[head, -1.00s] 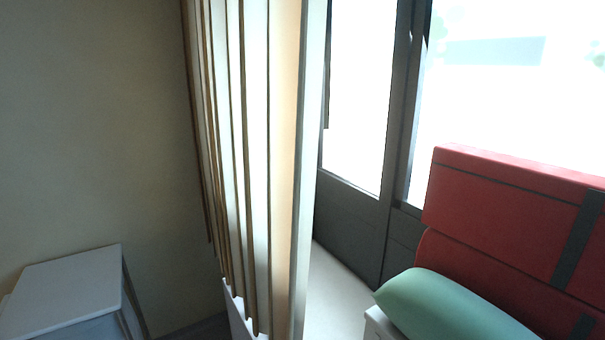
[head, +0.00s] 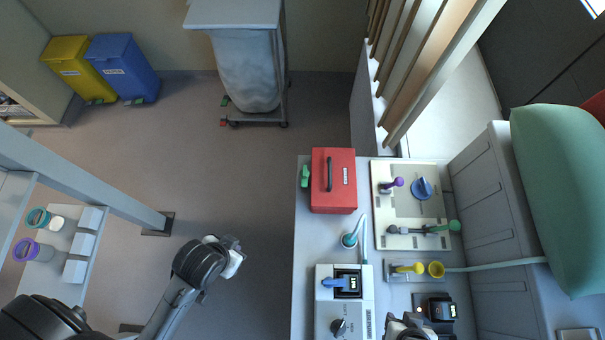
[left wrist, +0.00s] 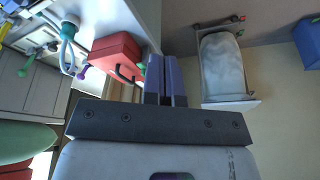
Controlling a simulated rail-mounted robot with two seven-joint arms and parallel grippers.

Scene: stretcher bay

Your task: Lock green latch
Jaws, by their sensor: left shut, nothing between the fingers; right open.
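A lever with a green knob (head: 454,225) lies across a beige panel (head: 410,167) on the counter in the head view. Another green piece (head: 305,176) sits at the left side of a red case (head: 334,195). I cannot tell which is the green latch. My left gripper (head: 234,258) is over the floor left of the counter, shut and empty; its fingers (left wrist: 166,72) show in the left wrist view, with the red case (left wrist: 112,52) beyond. My right gripper (head: 412,326) is open at the bottom edge, partly cut off, below the beige panel.
The panel also holds a purple-handled lever (head: 394,183) and a blue knob (head: 422,188). A yellow-handled fitting (head: 408,268) and a white device (head: 334,305) lie nearer. A cart (head: 245,70) stands behind; the floor between is clear.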

